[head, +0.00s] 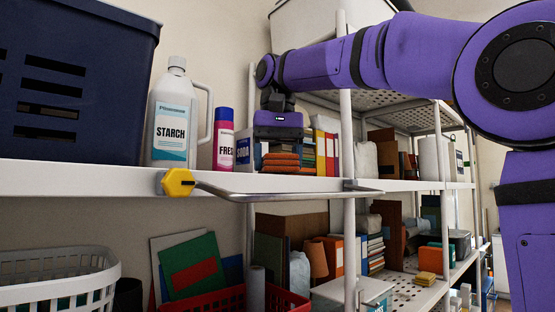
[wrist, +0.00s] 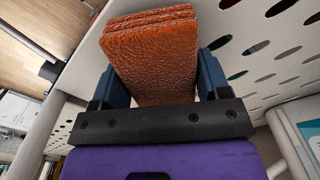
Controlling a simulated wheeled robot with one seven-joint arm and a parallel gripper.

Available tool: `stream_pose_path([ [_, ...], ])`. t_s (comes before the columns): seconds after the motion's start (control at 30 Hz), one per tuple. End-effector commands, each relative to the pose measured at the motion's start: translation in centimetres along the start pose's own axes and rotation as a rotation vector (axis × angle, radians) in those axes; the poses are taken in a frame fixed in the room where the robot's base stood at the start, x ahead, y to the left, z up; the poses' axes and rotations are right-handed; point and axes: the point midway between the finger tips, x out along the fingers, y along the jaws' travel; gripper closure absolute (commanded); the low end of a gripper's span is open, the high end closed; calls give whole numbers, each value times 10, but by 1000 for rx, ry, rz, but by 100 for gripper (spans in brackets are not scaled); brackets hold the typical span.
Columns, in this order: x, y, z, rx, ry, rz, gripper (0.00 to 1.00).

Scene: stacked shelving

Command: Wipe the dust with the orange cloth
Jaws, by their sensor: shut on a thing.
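The orange cloth (wrist: 152,50) is a thick folded stack with a rough, towel-like surface. In the wrist view it sits between the two blue fingers of my gripper (wrist: 162,82), which is shut on it. In the head view the orange cloth (head: 281,160) shows in layers below my gripper (head: 280,143), just over or on the upper shelf; I cannot tell if it touches. I cannot make out any dust in either view.
The starch bottle (head: 172,122), a pink spray can (head: 224,140) and a soda box (head: 243,152) stand left of my gripper on the white shelf (head: 80,178). A dark blue crate (head: 110,60) is farther left. Binders (head: 325,150) and a shelf post (head: 346,120) are close on the right.

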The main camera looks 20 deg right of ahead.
Motion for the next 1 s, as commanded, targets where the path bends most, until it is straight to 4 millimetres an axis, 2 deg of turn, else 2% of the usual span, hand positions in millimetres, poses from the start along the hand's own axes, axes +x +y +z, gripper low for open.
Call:
stream_pose_path([
  [1.0, 5, 0, 0, 0, 0, 0, 49],
])
